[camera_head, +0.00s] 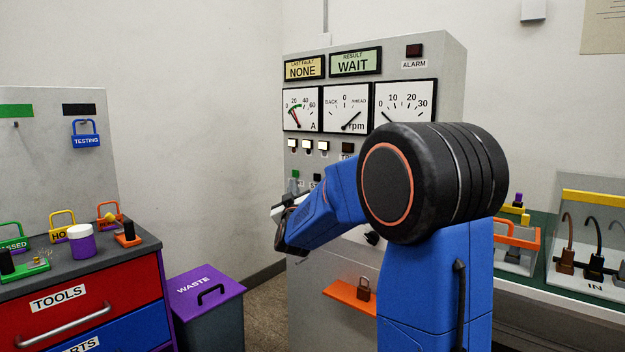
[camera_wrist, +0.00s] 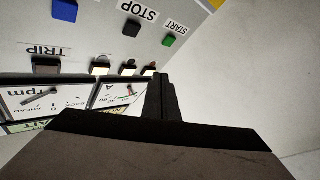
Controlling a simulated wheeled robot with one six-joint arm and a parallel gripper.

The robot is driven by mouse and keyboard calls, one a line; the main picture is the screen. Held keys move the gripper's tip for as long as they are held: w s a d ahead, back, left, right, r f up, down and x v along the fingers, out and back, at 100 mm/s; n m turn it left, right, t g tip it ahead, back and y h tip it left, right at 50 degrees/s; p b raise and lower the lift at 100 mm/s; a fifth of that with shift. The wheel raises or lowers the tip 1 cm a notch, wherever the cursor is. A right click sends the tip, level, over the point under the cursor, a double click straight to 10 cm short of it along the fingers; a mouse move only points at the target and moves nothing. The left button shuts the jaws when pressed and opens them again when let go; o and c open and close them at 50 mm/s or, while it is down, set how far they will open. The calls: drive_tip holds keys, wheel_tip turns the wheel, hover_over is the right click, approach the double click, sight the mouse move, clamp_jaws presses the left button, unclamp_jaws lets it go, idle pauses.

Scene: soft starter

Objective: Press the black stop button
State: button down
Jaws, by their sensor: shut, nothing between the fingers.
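The black stop button (camera_wrist: 132,28) shows upside down in the wrist view, next to its STOP label. The green start button (camera_wrist: 168,40) is beside it. Both sit on the grey cabinet panel (camera_head: 310,155), below the meters. In the head view the green button (camera_head: 295,174) shows just above my gripper (camera_head: 280,208), and my arm hides part of the panel. My gripper's fingers (camera_wrist: 162,98) are shut and empty in front of the panel. In the wrist view they appear apart from the stop button, over the meter side.
The result display (camera_head: 355,62) reads WAIT. An orange shelf (camera_head: 345,292) with a padlock juts out below. A purple-lidded waste bin (camera_head: 205,290) and tool drawers (camera_head: 85,300) stand left.

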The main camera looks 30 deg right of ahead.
drive_tip(key=shift+w+d, duration=0.5)
drive_tip(key=shift+d, duration=0.85)
drive_tip(key=shift+w+d, duration=0.45)
drive_tip(key=shift+d, duration=0.95)
drive_tip(key=shift+w+d, duration=0.5)
drive_tip(key=shift+d, duration=0.85)
drive_tip(key=shift+d, duration=0.15)
drive_tip(key=shift+w+d, duration=0.15)
drive_tip(key=shift+d, duration=0.15)
drive_tip(key=shift+w+d, duration=0.15)
drive_tip(key=shift+d, duration=0.25)
drive_tip(key=shift+s+a, duration=0.3)
drive_tip(key=shift+a, duration=0.5)
drive_tip(key=shift+s+a, duration=0.3)
drive_tip(key=shift+a, duration=0.5)
drive_tip(key=shift+s+a, duration=0.25)
drive_tip(key=shift+a, duration=0.5)
drive_tip(key=shift+s+a, duration=0.3)
drive_tip(key=shift+a, duration=0.5)
